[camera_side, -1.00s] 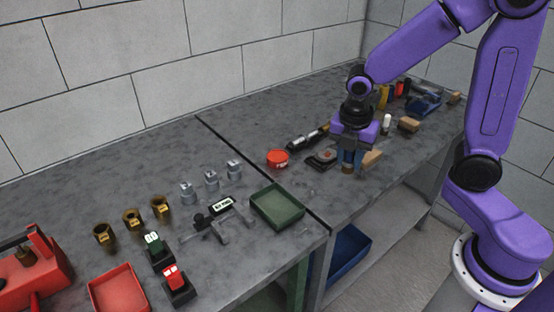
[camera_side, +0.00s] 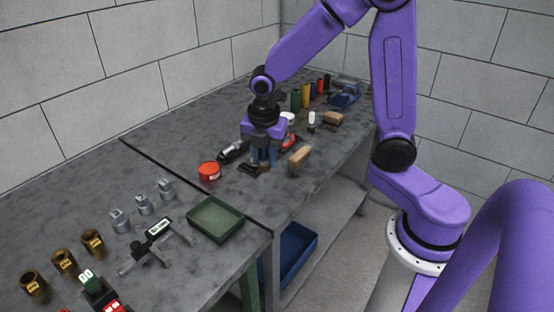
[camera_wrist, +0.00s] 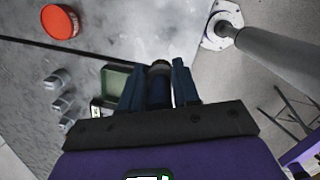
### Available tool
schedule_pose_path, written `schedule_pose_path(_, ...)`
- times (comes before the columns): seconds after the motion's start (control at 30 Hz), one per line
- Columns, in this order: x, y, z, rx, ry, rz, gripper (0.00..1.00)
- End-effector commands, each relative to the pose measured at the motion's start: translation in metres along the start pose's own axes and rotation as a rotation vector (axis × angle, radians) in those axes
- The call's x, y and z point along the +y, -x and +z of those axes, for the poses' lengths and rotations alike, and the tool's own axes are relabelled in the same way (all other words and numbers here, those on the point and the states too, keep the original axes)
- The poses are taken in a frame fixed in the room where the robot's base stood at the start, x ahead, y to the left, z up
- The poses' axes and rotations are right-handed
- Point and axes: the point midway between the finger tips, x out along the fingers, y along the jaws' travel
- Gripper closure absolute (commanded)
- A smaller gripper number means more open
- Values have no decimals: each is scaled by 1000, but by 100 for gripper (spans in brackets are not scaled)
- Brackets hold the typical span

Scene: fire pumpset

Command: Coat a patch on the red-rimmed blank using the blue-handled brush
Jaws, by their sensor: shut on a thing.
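My gripper (camera_side: 263,163) is low over the right-hand bench, pointing down. In the wrist view its blue fingers (camera_wrist: 160,88) are shut around a dark, upright cylinder with a brownish ring at its end, which I take to be the brush (camera_wrist: 160,68). Most of its handle is hidden between the fingers. A red-edged thing (camera_side: 289,142) just behind and right of my gripper may be the red-rimmed blank; my gripper partly covers it. A dark flat pad (camera_side: 250,168) lies by the fingertips, partly hidden. I cannot tell whether the brush touches anything.
A red tin (camera_side: 209,171) and a black cylinder (camera_side: 233,151) are left of my gripper. A wooden block (camera_side: 300,157) is close on its right. A green tray (camera_side: 215,219) lies nearer the front. Several coloured cylinders stand behind.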

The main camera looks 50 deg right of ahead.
Motion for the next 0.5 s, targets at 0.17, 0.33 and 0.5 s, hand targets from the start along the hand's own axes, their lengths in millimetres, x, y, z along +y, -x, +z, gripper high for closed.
schedule_pose_path(0.17,66,-12,17,26,-16,87,100)
schedule_pose_path(0.33,125,-26,41,36,-29,179,100)
schedule_pose_path(0.5,166,-39,65,32,-37,251,100)
